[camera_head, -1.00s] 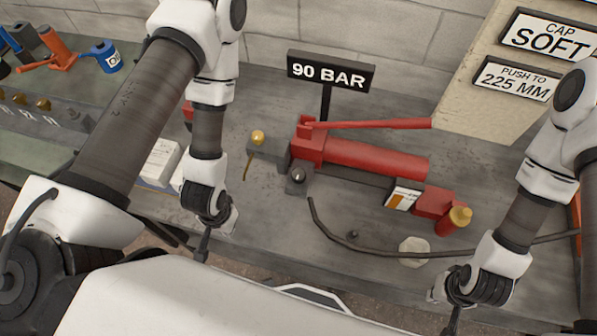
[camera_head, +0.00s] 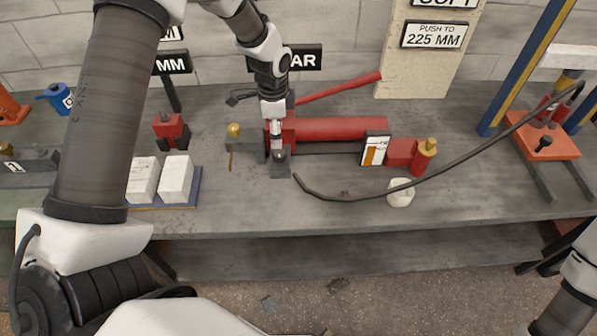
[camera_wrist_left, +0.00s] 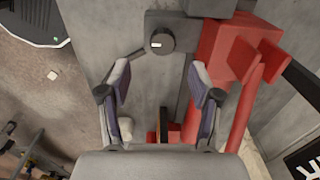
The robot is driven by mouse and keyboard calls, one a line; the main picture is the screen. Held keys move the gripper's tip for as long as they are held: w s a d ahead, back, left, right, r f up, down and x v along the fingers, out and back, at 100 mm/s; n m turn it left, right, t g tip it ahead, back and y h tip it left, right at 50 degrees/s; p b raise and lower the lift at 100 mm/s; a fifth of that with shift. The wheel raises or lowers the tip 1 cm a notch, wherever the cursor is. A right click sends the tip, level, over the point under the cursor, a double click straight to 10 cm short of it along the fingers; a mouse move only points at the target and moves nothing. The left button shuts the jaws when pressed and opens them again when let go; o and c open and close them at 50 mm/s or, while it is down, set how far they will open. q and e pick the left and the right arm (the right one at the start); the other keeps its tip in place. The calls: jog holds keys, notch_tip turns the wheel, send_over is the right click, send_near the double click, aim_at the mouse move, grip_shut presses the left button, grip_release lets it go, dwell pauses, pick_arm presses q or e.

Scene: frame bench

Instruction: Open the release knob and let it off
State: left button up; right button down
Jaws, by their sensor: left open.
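The release knob (camera_head: 280,155) is a small dark round knob on a grey block at the left end of the red hand pump (camera_head: 340,129). In the left wrist view the knob (camera_wrist_left: 160,41) carries a white mark and shows beyond the fingertips, between their lines. My left gripper (camera_wrist_left: 158,82) is open, with empty space between its pads. In the head view my left gripper (camera_head: 277,143) is above and close to the knob, partly hiding the pump's left end. Whether it touches the knob is unclear. My right gripper is out of view.
A black hose (camera_head: 440,168) runs from the bench front to an orange-bedded press (camera_head: 543,138) at right. A white lump (camera_head: 400,192) lies near the front edge. White blocks (camera_head: 175,179) stand on a blue tray at left. The pump's red handle (camera_head: 340,88) is low.

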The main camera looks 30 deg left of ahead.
aim_at(278, 153)
pick_arm(q)
jog(key=shift+f, duration=0.35)
jog(key=f, duration=0.4)
jog(key=f+p, duration=0.1)
jog(key=f, duration=0.1)
jog(key=shift+w+a+f, duration=0.15)
jog(key=shift+w+f, duration=0.1)
jog(key=shift+w, duration=0.1)
jog(key=shift+s+f, duration=0.15)
jog(key=shift+f, duration=0.3)
jog(key=shift+c, duration=0.3)
jog(key=c, duration=1.1)
